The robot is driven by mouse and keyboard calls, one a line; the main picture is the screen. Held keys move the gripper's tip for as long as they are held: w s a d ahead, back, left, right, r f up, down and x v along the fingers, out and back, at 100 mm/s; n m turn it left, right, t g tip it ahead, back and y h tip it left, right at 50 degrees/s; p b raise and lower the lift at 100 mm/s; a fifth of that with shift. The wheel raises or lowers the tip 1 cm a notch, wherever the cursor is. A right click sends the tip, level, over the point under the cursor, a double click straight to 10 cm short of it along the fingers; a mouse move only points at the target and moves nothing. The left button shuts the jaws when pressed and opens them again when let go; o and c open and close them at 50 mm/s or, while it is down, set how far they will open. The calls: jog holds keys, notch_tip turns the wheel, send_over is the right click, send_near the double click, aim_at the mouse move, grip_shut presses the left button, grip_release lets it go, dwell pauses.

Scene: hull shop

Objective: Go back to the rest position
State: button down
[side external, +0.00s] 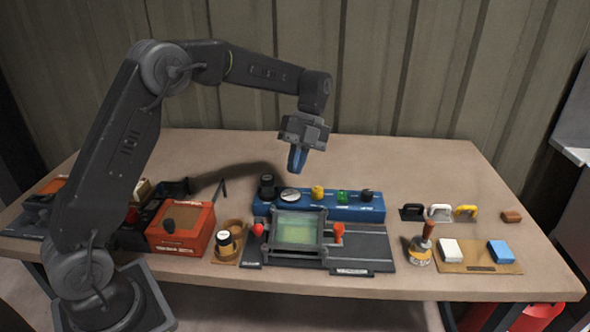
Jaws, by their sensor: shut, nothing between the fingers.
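My gripper (296,160) hangs at the end of my raised arm, above the back left end of a blue control panel (330,211). Its blue fingers point down and are shut with nothing between them. It looks clear of the panel and touches nothing that I can see. The panel carries dark knobs, a round gauge (290,195), a yellow knob (318,192) and a green switch (342,197).
In front of the panel is a framed greenish plate (298,229) with red-handled clamps. An orange box (181,229) and a jar (226,242) stand left. Handled tools (439,212), a stamp-like tool (426,244) and white and blue blocks (501,251) are right. The back of the table (400,160) is clear.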

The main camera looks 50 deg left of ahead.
jog(key=s+d+r+n+t+y, duration=0.1)
jog(key=s+d+r+n+t, duration=0.1)
jog(key=s+r+n+t, duration=0.5)
jog(key=s+d+n+t+y, duration=0.1)
jog(key=s+n+t, duration=0.3)
jog(key=s+n, duration=1.2)
jog(key=shift+d+f, duration=0.3)
jog(key=shift+d, duration=0.05)
jog(key=c, duration=1.8)
grip_release()
jog(key=shift+w, duration=0.1)
